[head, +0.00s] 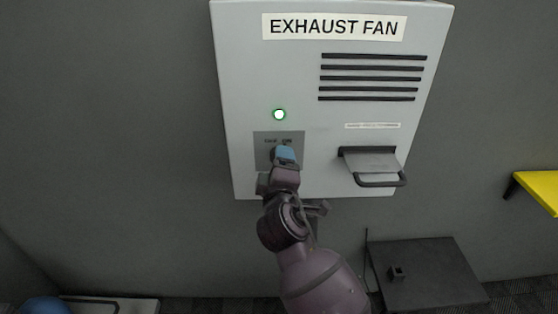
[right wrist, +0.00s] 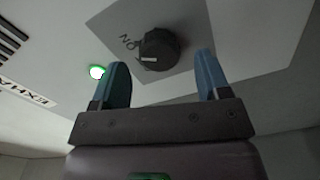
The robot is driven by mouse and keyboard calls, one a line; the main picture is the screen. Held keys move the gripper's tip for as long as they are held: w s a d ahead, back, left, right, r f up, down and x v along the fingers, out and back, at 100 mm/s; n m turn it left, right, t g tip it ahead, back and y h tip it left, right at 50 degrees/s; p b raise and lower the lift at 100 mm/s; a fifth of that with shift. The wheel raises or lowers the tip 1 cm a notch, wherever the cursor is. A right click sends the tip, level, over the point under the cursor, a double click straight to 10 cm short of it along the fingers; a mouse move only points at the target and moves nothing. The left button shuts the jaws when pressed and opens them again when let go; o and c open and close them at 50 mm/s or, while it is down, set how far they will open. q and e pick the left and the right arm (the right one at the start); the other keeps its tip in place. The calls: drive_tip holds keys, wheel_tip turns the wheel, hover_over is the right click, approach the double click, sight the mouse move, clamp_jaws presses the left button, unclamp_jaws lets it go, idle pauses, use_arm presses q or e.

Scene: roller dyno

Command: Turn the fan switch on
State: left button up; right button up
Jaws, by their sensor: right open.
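The exhaust fan panel (head: 240,60) is a light grey box on the wall. Its fan switch is a round black knob (right wrist: 160,48) with a white mark, on a grey plate (head: 263,146). In the right wrist view the "ON" label is beside the knob. My right gripper (head: 285,153) is in front of the plate and hides most of the knob in the head view. In the right wrist view its two blue fingers (right wrist: 161,60) are apart, with the knob seen between and beyond them; contact cannot be told. A green lamp (head: 279,114) glows above the plate. My left gripper is not in view.
A handle (head: 380,180) on a protruding plate juts from the panel right of the switch. Dark vent slots (head: 370,77) are above it. A dark box (head: 425,275) is low on the right, and a yellow shelf (head: 540,188) is at the right edge. The wall left of the panel is clear.

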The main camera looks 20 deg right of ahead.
drive_tip(key=v, duration=0.8)
drive_tip(key=shift+b, duration=0.35)
drive_tip(key=s+d+f+m+g+y, duration=0.25)
drive_tip(key=f+m+y, duration=0.45)
drive_tip(key=f, duration=0.8)
drive_tip(key=s+d+f+m+g+h, duration=0.2)
drive_tip(key=s+d+f+m+g, duration=0.1)
drive_tip(key=s+d+f, duration=0.8)
wheel_tip(320, 180, down, 3)
drive_tip(key=s, duration=0.3)
drive_tip(key=shift+r+m, duration=0.2)
drive_tip(key=shift+m, duration=0.1)
